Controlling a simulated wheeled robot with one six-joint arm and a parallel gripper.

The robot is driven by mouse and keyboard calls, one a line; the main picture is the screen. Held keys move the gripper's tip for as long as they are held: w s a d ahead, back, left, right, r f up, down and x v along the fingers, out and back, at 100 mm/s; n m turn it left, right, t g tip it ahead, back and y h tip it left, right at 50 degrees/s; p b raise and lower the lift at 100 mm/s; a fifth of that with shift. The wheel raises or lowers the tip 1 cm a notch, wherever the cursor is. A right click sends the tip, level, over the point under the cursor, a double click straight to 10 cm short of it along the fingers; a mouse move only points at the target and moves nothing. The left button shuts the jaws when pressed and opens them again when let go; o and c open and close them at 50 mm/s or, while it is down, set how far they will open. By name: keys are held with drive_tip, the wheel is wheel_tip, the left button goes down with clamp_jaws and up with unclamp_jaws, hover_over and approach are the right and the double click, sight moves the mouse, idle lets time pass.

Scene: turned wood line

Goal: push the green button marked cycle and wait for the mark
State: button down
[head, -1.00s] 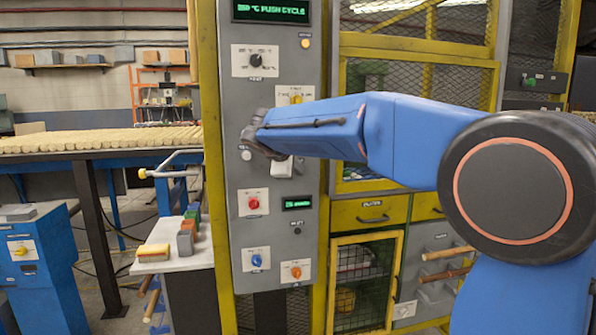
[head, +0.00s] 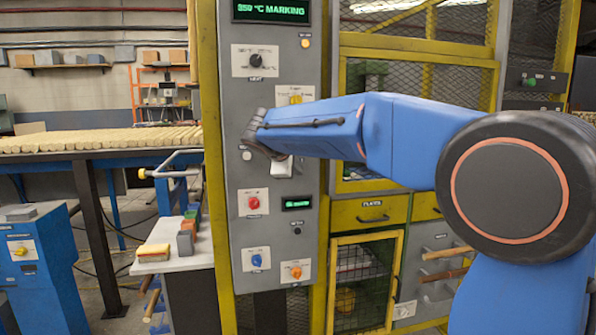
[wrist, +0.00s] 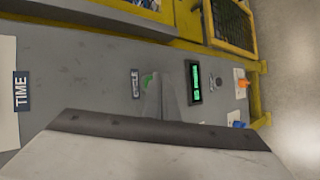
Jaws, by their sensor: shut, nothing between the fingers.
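The green button (wrist: 147,80) beside the label CYCLE (wrist: 135,84) shows in the wrist view on the grey control panel (wrist: 80,75), partly covered by my fingertips. My gripper (wrist: 160,88) is shut and empty, its tips right at the button; I cannot tell whether they press it. In the head view my gripper (head: 262,148) is against the panel's middle and hides the button. The top display (head: 270,11) reads 350 °C MARKING in green letters.
A small green display (head: 297,203), a red knob (head: 254,203), a blue knob (head: 257,260) and an orange knob (head: 296,271) sit lower on the panel. A side shelf (head: 190,258) with coloured blocks stands to its left. A yellow mesh frame (head: 420,75) is on the right.

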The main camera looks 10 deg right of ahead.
drive_tip(key=shift+s, duration=0.65)
drive_tip(key=s, duration=0.5)
idle(0.4)
idle(0.4)
